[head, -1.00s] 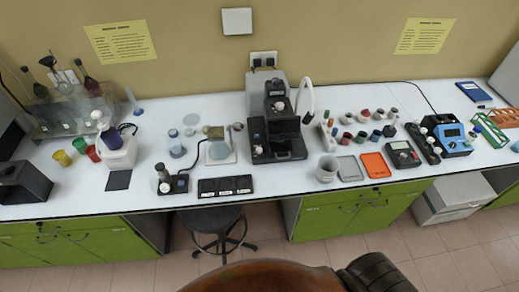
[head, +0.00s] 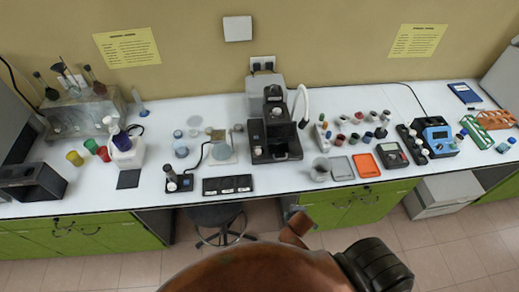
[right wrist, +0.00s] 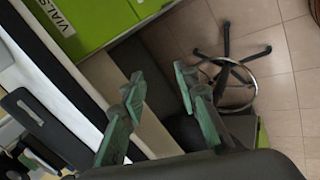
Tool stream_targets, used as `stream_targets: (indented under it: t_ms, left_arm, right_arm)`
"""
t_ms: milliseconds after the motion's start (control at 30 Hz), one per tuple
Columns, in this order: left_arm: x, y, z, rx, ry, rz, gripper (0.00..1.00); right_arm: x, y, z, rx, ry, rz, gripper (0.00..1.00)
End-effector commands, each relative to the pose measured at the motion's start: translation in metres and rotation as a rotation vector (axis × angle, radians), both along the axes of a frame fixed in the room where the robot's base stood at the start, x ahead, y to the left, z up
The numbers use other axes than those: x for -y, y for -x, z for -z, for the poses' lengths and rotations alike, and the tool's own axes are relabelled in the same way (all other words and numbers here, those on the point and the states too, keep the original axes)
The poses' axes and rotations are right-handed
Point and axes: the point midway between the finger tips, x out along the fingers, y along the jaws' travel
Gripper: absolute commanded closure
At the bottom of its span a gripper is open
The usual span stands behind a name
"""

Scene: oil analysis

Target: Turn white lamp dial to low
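A white lamp (head: 304,108) with a curved neck stands on the white bench, just right of the black instrument (head: 274,135). Its dial is too small to make out in the head view, and I cannot tell its setting. My right gripper (right wrist: 157,80) shows in the right wrist view with its two green fingers apart and nothing between them. It points at the floor and a stool in front of the bench, away from the lamp. Its fingers do not show in the head view. My left gripper is in neither view.
Small pots (head: 355,138), a grey tray (head: 341,168) and an orange tray (head: 367,165) sit right of the lamp. A clear beaker (head: 320,169) stands near the front edge. A black stool (head: 215,213) stands below the bench. Green cabinets (head: 345,205) line the front.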

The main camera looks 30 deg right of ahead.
Motion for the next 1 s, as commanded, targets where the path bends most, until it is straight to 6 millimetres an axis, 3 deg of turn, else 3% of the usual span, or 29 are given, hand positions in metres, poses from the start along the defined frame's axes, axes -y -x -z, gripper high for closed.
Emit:
stream_targets:
  t_ms: [33,333,667,1000]
  left_arm:
    - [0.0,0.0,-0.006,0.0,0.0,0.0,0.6]
    - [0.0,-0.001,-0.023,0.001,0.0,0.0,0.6]
    - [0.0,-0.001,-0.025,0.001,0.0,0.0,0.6]
    - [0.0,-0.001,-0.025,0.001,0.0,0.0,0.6]
  right_arm:
    - [0.002,-0.004,-0.024,0.014,0.019,-0.013,0.71]
    - [0.011,-0.027,-0.126,0.068,0.183,-0.15,0.71]
    - [0.013,-0.085,-0.152,0.071,0.548,-0.512,0.71]
    - [-0.01,-0.177,-0.164,0.002,1.206,-1.106,0.71]
